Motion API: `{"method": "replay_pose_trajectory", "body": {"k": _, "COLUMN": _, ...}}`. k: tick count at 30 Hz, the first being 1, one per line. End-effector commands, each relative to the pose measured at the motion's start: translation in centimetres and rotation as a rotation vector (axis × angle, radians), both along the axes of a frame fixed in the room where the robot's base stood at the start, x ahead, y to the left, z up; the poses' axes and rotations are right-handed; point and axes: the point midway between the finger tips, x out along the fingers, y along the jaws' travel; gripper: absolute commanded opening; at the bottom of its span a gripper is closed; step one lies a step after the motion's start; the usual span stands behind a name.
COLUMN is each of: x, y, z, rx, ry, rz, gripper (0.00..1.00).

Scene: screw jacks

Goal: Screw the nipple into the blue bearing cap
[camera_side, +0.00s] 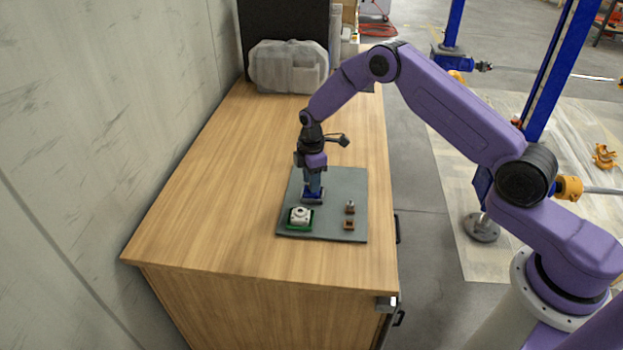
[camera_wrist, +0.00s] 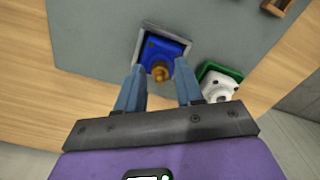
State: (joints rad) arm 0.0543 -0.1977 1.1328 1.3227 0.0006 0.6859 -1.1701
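The blue bearing cap (camera_wrist: 157,50) sits in a grey holder (camera_wrist: 146,27) on the mat. It also shows in the side view (camera_side: 313,196), right under my gripper. The brass nipple (camera_wrist: 161,72) stands at the cap in the wrist view; how deep it sits cannot be seen. My gripper (camera_wrist: 160,68) points down over the cap with its two blue-grey fingers apart, one on each side of the nipple. A gap shows between each finger and the nipple. In the side view my gripper (camera_side: 313,184) hides the nipple.
A white cap (camera_side: 300,215) in a green holder (camera_side: 291,226) stands close to the blue cap. Two small brown holders (camera_side: 349,225) (camera_side: 350,210) stand at the mat's right; the farther bears a small grey part. A pale bulky object (camera_side: 288,66) lies at the table's back. The table's middle is clear.

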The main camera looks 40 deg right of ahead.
Motion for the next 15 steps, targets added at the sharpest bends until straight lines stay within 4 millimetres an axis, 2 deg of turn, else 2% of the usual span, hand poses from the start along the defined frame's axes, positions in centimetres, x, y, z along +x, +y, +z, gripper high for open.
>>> {"method": "replay_pose_trajectory", "body": {"k": 1, "x": 0.00, "y": -0.01, "z": 0.00, "rx": 0.000, "ry": 0.000, "rz": -0.001, "gripper": 0.21}}
{"method": "replay_pose_trajectory", "body": {"k": 3, "x": 0.00, "y": -0.01, "z": -0.01, "rx": 0.000, "ry": 0.000, "rz": -0.001, "gripper": 0.00}}
{"method": "replay_pose_trajectory", "body": {"k": 10, "x": 0.00, "y": -0.01, "z": -0.01, "rx": 0.000, "ry": 0.000, "rz": -0.041, "gripper": 0.00}}
{"method": "replay_pose_trajectory", "body": {"k": 15, "x": 0.01, "y": 0.01, "z": -0.04, "rx": 0.001, "ry": -0.001, "rz": -0.227, "gripper": 0.00}}
